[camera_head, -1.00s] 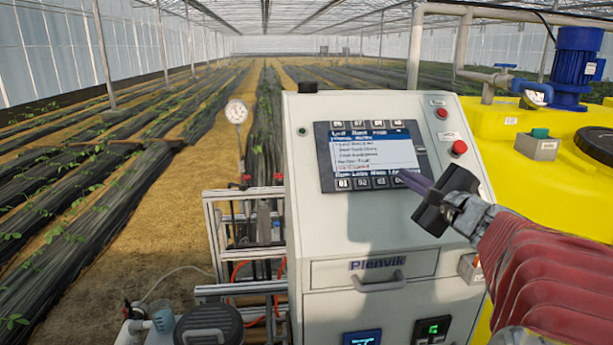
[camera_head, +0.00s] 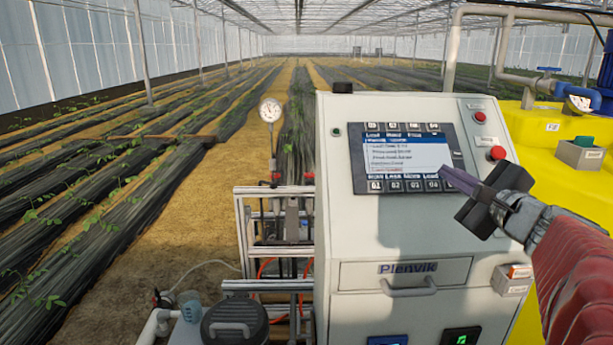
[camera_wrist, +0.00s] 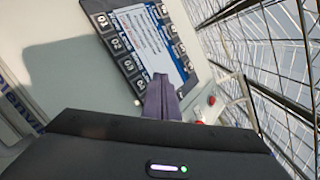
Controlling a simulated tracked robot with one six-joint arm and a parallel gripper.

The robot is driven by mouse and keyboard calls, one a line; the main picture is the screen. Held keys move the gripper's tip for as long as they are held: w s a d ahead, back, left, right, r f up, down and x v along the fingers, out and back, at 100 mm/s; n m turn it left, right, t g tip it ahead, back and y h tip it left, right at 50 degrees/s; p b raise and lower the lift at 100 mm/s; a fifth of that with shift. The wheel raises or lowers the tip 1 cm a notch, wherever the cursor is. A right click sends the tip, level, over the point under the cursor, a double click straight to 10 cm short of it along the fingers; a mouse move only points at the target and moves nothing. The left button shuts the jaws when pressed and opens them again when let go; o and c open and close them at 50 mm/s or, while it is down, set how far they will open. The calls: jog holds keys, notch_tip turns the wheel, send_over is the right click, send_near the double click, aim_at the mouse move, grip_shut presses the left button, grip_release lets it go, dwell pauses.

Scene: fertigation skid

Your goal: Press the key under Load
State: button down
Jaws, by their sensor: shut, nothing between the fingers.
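A control panel (camera_head: 407,156) with a lit screen is set in the sloped face of the cabinet. Labels run along the screen's top and bottom; the last bottom label (camera_head: 431,174) seems to read Load. Below it is the key marked 04 (camera_head: 432,186), at the right end of the lower key row. The panel also shows, turned, in the wrist view (camera_wrist: 146,35). My gripper (camera_head: 444,171) is shut and empty, its purple fingers pointing at the panel's lower right. I cannot tell whether the tips touch it. They also show in the wrist view (camera_wrist: 158,80).
Red buttons (camera_head: 497,153) sit right of the panel. A drawer with a handle (camera_head: 408,287) is below. A yellow tank (camera_head: 540,150) stands at right, a pressure gauge (camera_head: 270,110) and metal frame at left. The space before the cabinet face is clear.

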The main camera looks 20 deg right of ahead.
jog(key=shift+s+a+r, duration=0.2)
jog(key=shift+s+r, duration=0.45)
jog(key=shift+r, duration=0.1)
jog(key=shift+a, duration=0.1)
